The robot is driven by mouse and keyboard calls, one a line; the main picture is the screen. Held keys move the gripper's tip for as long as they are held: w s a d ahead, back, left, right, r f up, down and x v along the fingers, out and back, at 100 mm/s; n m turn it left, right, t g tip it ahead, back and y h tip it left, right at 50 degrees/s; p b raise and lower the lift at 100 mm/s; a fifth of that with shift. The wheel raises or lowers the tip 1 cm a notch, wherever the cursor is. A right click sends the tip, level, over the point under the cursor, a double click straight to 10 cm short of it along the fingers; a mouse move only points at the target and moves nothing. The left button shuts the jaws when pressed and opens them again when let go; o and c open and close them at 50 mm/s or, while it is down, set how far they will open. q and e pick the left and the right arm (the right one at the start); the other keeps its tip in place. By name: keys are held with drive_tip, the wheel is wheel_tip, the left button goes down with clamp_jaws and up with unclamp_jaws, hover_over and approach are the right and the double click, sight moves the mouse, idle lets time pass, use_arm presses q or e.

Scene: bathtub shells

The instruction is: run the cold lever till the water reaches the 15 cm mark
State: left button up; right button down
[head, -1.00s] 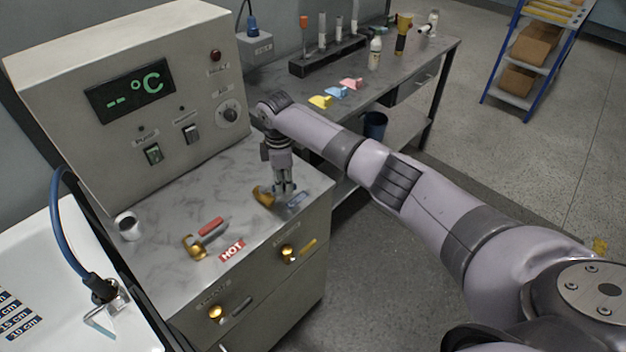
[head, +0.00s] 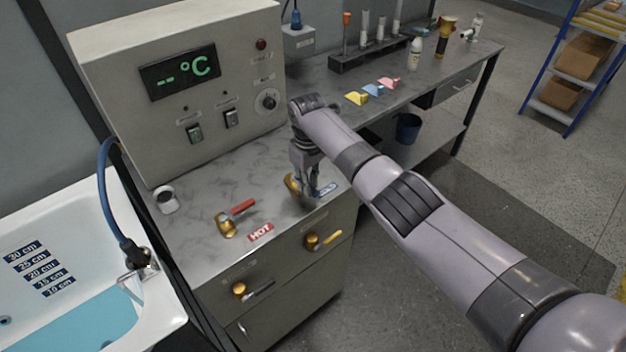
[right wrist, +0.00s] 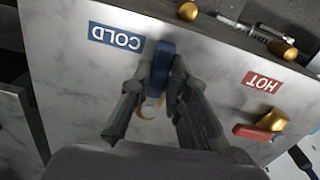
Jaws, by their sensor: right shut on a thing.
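The white bathtub (head: 95,213) is at the left in the head view, with marks from 10 cm to 30 cm on its wall. Blue water (head: 95,322) lies in it, its edge just below the 10 cm label (head: 58,293). The 15 cm mark (head: 50,282) is bare above the water. My right gripper (head: 314,190) is shut on the blue cold lever (right wrist: 162,62), beside the COLD label (right wrist: 116,38). Its brass valve (head: 292,186) is partly hidden by the gripper. My left gripper is not in view.
The red hot lever (head: 243,207) and HOT label (head: 260,232) are on the same marble top, left of my gripper. A white cup-like thing (head: 166,199) stands near the control box (head: 178,95). Brass knobs (head: 239,289) are on the cabinet front.

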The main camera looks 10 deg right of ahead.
drive_tip(key=shift+s+a+r+m, duration=0.1)
drive_tip(key=shift+a+m, duration=0.1)
drive_tip(key=shift+m, duration=0.2)
drive_tip(key=c, duration=1.5)
unclamp_jaws()
wheel_tip(320, 180, up, 12)
drive_tip(key=shift+f, duration=0.1)
